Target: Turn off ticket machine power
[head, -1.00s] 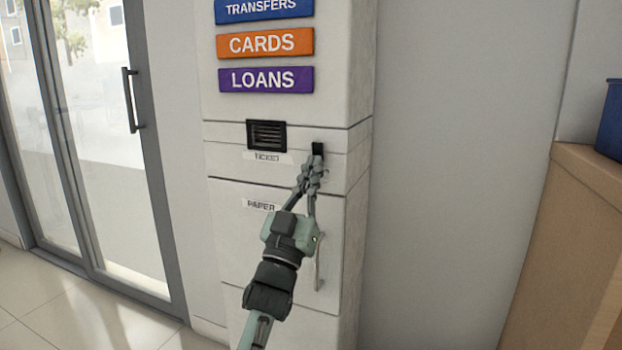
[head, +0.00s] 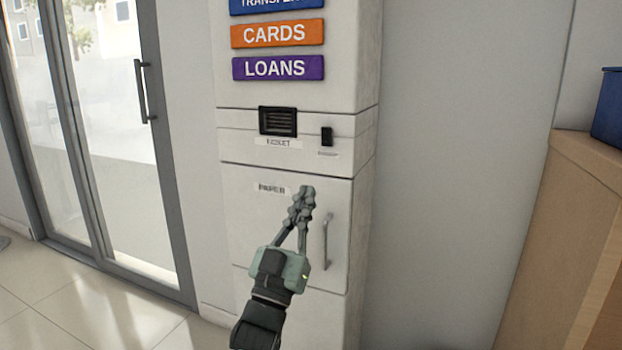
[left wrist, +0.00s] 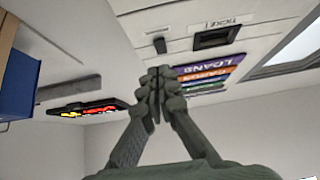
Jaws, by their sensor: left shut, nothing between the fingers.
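The ticket machine (head: 229,142) is a tall white cabinet in the middle of the head view. A small black switch (head: 327,136) sits at the right of its ticket panel, above a tiny label too small to read. The switch also shows in the left wrist view (left wrist: 160,46), just beyond the fingertips. My left gripper (head: 304,194) is shut and empty, in front of the paper door (head: 262,225) and below the switch, apart from it. It fills the middle of the left wrist view (left wrist: 156,75). My right gripper is not in view.
The ticket slot (head: 278,121) is left of the switch. A metal door handle (head: 325,243) stands right of my gripper. A glass door (head: 110,130) is at the left. A wooden counter (head: 560,220) with a blue box (head: 608,110) is at the right.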

